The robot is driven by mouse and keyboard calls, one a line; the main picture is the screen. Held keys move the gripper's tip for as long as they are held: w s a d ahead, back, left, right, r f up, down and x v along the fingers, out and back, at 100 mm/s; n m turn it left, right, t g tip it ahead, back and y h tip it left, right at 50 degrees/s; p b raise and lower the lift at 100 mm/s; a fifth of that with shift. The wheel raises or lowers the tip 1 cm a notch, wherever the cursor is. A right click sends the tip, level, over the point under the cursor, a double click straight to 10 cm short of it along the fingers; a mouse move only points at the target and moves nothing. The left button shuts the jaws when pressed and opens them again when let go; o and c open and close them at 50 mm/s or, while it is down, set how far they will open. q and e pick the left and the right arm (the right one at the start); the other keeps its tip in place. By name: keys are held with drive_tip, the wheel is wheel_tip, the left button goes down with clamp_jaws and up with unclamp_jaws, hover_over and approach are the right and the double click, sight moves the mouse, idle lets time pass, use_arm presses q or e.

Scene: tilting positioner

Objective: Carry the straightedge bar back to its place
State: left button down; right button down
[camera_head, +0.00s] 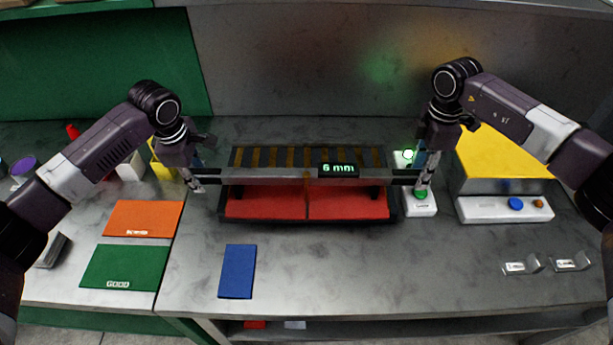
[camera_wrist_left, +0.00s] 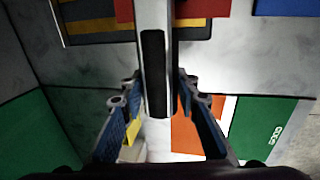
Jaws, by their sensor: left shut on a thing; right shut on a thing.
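The straightedge bar (camera_head: 270,178) is a long silver bar with dark end sections and a green "6 mm" readout. It is level across the work area, above the red pads. My left gripper (camera_head: 194,184) is shut on its left end. My right gripper (camera_head: 422,183) is shut on its right end. In the left wrist view, the bar (camera_wrist_left: 156,25) runs between the blue-padded fingers of my left gripper (camera_wrist_left: 158,105). Two small metal brackets (camera_head: 521,267) stand empty at the front right of the bench. Whether the bar touches the fixture below is unclear.
The fixture with red pads (camera_head: 265,205) and a yellow-striped bed (camera_head: 290,156) lies under the bar. A yellow block (camera_head: 500,160), a button panel (camera_head: 490,209) and a green-button box (camera_head: 420,208) are right. Orange (camera_head: 143,217), green (camera_head: 125,267) and blue (camera_head: 237,271) mats lie left. The front right bench is mostly clear.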

use_arm(q)
drive_tip(key=shift+w+r, duration=0.15)
drive_tip(key=shift+r, duration=0.05)
use_arm(e)
drive_tip(key=shift+w+r, duration=0.1)
drive_tip(key=shift+r, duration=0.1)
drive_tip(key=shift+w, duration=0.1)
use_arm(q)
drive_tip(key=shift+w, duration=0.1)
